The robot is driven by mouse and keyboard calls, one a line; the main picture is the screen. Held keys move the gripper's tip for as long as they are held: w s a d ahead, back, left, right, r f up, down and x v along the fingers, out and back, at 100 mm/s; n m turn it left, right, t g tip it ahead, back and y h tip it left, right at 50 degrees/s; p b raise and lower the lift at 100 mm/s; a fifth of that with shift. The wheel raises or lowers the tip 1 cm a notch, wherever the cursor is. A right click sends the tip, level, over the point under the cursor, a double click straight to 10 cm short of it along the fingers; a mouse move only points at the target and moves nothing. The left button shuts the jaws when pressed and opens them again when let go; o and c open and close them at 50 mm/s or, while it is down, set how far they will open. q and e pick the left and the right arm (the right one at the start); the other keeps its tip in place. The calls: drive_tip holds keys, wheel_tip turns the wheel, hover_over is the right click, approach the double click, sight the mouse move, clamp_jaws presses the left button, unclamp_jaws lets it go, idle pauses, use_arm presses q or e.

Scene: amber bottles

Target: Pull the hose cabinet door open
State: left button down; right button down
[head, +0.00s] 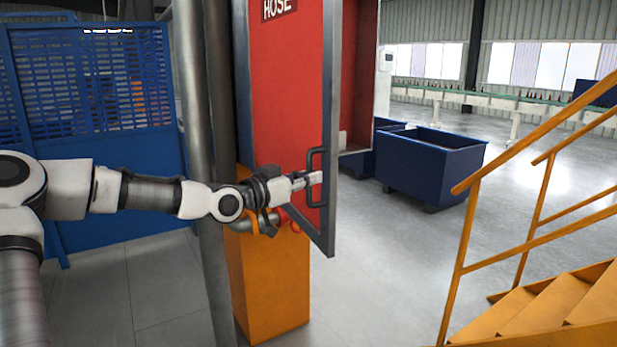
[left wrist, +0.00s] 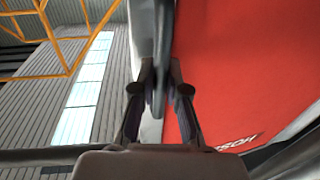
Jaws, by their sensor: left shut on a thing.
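The hose cabinet door (head: 290,90) is a red panel in a grey frame with a HOSE label at the top. It stands ajar, and the red inside of the cabinet (head: 357,70) shows past its right edge. A dark bar handle (head: 316,180) sits near the door's right edge. My left gripper (head: 312,180) is shut on the handle. In the left wrist view the two fingers (left wrist: 160,95) close on the handle from both sides, with the red door panel (left wrist: 240,70) to the right. My right gripper is not in view.
A grey column (head: 205,150) and an orange post (head: 270,280) stand beside and below the door. Blue bins (head: 430,165) stand on the floor behind it. Yellow stairs with railings (head: 530,230) are at the right. Open floor (head: 385,260) lies between the door and the stairs.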

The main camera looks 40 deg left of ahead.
use_arm(q)
drive_tip(key=shift+w+r, duration=0.2)
drive_tip(key=shift+r, duration=0.05)
drive_tip(key=c, duration=1.2)
unclamp_jaws()
drive_tip(key=shift+s+a, duration=0.1)
drive_tip(key=shift+s+a+f, duration=0.1)
drive_tip(key=shift+a+f, duration=0.05)
drive_tip(key=shift+d+f, duration=0.1)
drive_tip(key=shift+d, duration=0.1)
